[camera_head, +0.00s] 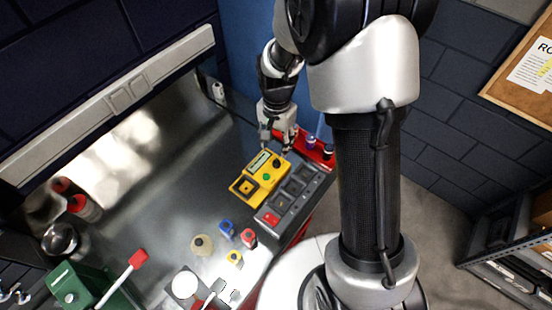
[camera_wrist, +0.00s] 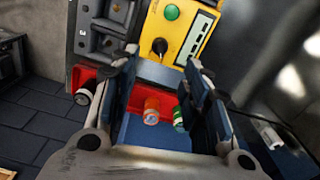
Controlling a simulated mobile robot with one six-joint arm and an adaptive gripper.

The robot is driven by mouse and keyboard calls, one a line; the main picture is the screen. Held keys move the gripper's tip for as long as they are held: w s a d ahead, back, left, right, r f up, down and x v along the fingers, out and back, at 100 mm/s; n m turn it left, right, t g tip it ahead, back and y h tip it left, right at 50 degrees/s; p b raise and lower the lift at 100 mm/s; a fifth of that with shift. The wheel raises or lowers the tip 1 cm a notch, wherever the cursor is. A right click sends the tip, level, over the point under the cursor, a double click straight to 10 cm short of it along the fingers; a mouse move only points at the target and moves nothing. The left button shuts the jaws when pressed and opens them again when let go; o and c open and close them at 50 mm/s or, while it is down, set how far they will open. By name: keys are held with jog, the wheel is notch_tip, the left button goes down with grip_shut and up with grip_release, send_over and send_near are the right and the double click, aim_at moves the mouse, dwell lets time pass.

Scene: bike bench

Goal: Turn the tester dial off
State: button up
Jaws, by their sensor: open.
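The yellow tester (camera_head: 249,189) lies on the metal bench, with a display, a green button (camera_head: 267,177) and a black dial (camera_head: 276,163). In the wrist view the dial (camera_wrist: 159,47) is a black knob with a small light mark, below the green button (camera_wrist: 172,12). I cannot tell which setting it points at. My gripper (camera_head: 277,138) is open and empty, above and just beyond the tester's dial end. In the wrist view the fingers (camera_wrist: 161,88) are spread, with the dial beyond their tips, apart from them.
A grey unit with dark bays (camera_head: 272,204) sits right beside the tester. A red tray (camera_head: 322,160) with small bottles lies by the gripper, including an orange one (camera_wrist: 151,111) and a green one (camera_wrist: 180,118). Several coloured small parts lie nearer. The bench left of the tester is clear.

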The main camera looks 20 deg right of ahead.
aim_at(277, 161)
notch_tip(277, 161, down, 9)
jog(key=shift+f+b, duration=0.2)
jog(key=shift+b, duration=0.5)
jog(key=shift+c, duration=0.3)
grip_shut()
